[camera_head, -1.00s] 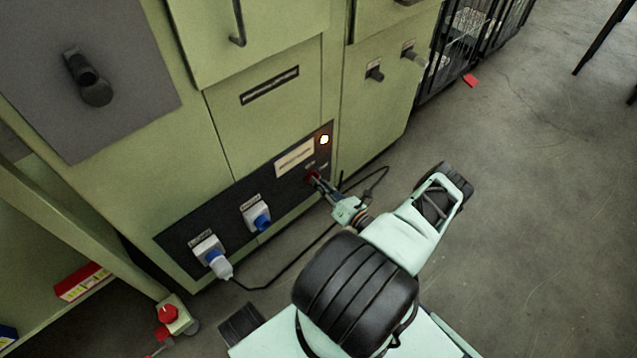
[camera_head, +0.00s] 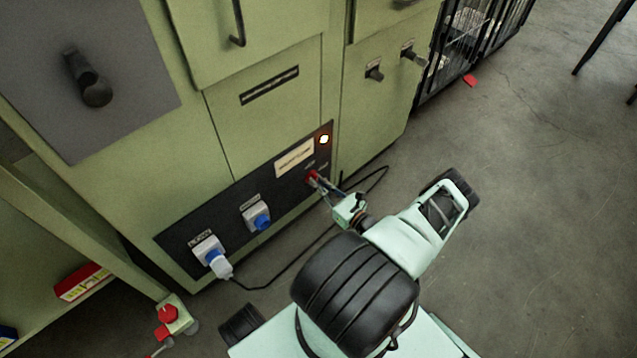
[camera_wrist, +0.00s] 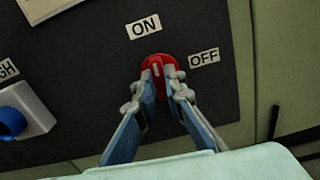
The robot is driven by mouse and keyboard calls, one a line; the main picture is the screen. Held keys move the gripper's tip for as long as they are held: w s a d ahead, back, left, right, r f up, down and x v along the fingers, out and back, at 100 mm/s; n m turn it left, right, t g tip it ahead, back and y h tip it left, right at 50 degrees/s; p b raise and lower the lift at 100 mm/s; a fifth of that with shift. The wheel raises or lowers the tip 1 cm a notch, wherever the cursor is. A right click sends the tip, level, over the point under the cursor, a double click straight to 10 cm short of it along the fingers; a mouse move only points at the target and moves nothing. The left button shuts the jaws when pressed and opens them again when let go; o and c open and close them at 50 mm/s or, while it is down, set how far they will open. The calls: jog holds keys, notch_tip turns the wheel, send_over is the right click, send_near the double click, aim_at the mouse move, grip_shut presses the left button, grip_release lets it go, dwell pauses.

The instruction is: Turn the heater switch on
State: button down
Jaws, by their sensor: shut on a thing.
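The heater switch is a red round knob (camera_wrist: 158,68) on a dark panel (camera_wrist: 95,85) of the green cabinet. In the wrist view an ON label (camera_wrist: 143,27) sits above it and an OFF label (camera_wrist: 204,58) to its right. A pale mark on the knob points up, close to the ON label. My gripper (camera_wrist: 162,88) is shut on the knob, a fingertip at each side, hiding its lower part. In the head view the knob (camera_head: 312,178) is small at the panel's right end, with my gripper (camera_head: 320,184) at it. An orange-white lamp (camera_head: 323,139) glows above.
Blue sockets (camera_head: 261,221) sit left on the panel; a plug (camera_head: 220,266) is in one, its black cable (camera_head: 270,284) running along the floor. A red-topped device (camera_head: 170,315) stands lower left.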

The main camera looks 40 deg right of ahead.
jog(key=shift+w+n, duration=0.15)
jog(key=shift+n, duration=0.35)
jog(key=c, duration=2)
grip_release()
jog(key=shift+s+d, duration=0.15)
jog(key=shift+s, duration=1.75)
jog(key=shift+s+d, duration=0.15)
jog(key=shift+s, duration=1.75)
